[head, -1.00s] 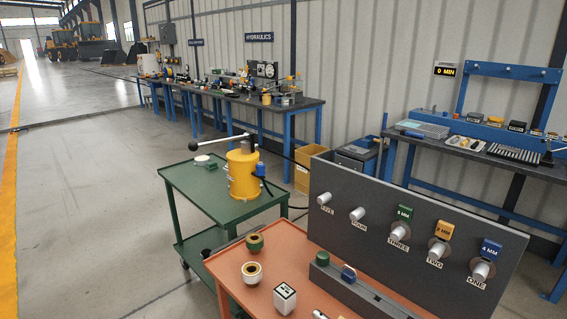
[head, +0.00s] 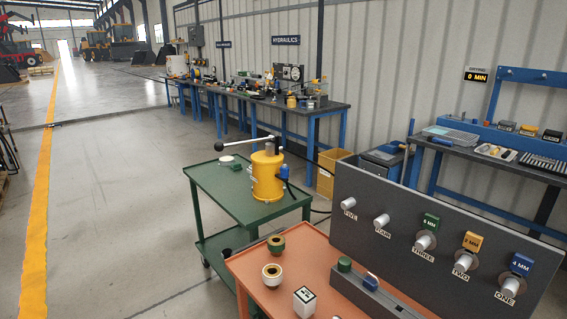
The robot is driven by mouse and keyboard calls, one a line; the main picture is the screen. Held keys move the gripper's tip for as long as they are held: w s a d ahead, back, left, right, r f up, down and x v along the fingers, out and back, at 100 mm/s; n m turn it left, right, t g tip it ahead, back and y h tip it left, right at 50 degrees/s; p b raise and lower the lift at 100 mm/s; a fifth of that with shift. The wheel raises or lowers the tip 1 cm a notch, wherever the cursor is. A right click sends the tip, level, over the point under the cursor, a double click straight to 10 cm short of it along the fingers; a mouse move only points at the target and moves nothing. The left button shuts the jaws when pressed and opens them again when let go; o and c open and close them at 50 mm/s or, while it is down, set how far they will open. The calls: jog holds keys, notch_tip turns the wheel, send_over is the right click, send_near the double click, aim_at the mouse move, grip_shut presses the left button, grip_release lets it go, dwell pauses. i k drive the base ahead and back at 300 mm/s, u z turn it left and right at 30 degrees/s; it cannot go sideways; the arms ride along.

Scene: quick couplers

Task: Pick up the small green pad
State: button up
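No thing is plainly marked as the small green pad, and I cannot tell which green item it is. A small green round piece (head: 345,264) sits on the grey rail (head: 375,295) on the orange table, beside a blue piece (head: 370,281). A green tag (head: 430,222) is on the dark panel above the peg marked THREE. A green-and-tan ring (head: 276,244) stands at the orange table's back left. A flat pale disc with a greenish edge (head: 229,163) lies on the green cart. My gripper is not in view.
The orange table (head: 318,255) also holds a cream ring (head: 272,273) and a white block (head: 304,301). The dark panel (head: 390,195) stands along its right side. A yellow pump (head: 267,175) with a long lever stands on the green cart (head: 213,182). Open floor lies left.

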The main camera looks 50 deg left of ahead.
aim_at(235, 167)
jog(key=k, duration=0.5)
jog(key=u, duration=2.65)
jog(key=i, duration=6.05)
